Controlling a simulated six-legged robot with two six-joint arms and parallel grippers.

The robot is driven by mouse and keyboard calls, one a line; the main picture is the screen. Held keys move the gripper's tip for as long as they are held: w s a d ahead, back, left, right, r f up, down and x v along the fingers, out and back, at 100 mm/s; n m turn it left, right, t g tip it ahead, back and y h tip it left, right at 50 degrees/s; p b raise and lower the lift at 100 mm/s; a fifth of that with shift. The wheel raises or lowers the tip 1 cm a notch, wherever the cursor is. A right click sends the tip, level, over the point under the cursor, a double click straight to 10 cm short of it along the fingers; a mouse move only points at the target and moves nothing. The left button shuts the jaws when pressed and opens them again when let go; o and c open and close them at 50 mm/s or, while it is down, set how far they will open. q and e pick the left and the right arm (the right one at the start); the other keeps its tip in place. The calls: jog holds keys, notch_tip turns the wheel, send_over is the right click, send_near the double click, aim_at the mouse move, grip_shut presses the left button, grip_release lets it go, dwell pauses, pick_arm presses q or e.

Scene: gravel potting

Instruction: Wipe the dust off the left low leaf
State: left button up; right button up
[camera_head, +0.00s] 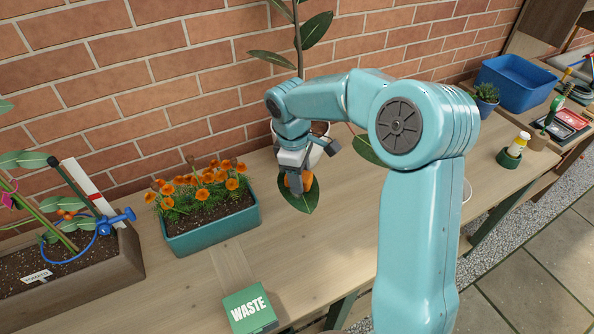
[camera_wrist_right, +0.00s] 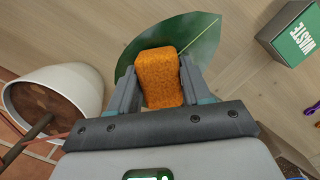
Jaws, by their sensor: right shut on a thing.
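The potted plant stands in a white pot (camera_head: 313,157) against the brick wall, behind my right forearm. A green low leaf (camera_head: 305,201) hangs out in front of the pot; another low leaf (camera_head: 368,150) shows to its right, partly behind my arm. My right gripper (camera_head: 295,183) is shut on an orange sponge (camera_wrist_right: 160,84). In the right wrist view the sponge lies over the middle of the front low leaf (camera_wrist_right: 200,48), hiding part of it. I cannot tell whether it touches, nor see clear dust there. My left gripper is not in view.
A teal planter of orange flowers (camera_head: 215,231) stands left of the leaf. A green waste box (camera_head: 250,309) is at the bench's front edge. Taller leaves (camera_head: 272,59) rise above my arm. A blue tub (camera_head: 517,82) is far right. The bench between planter and pot is clear.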

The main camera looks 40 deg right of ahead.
aim_at(307, 199)
jog(key=shift+s+a, duration=0.35)
jog(key=shift+s, duration=0.15)
jog(key=shift+s+a+f+b, duration=0.1)
jog(key=shift+s+f+b, duration=0.1)
jog(key=shift+b, duration=0.15)
jog(key=shift+s+a+b, duration=0.25)
jog(key=shift+s+a, duration=0.05)
jog(key=shift+s, duration=0.35)
jog(key=shift+s+a+b, duration=0.2)
jog(key=shift+s+a, duration=0.1)
jog(key=shift+s, duration=0.3)
jog(key=shift+w+f, duration=0.1)
jog(key=shift+w, duration=0.05)
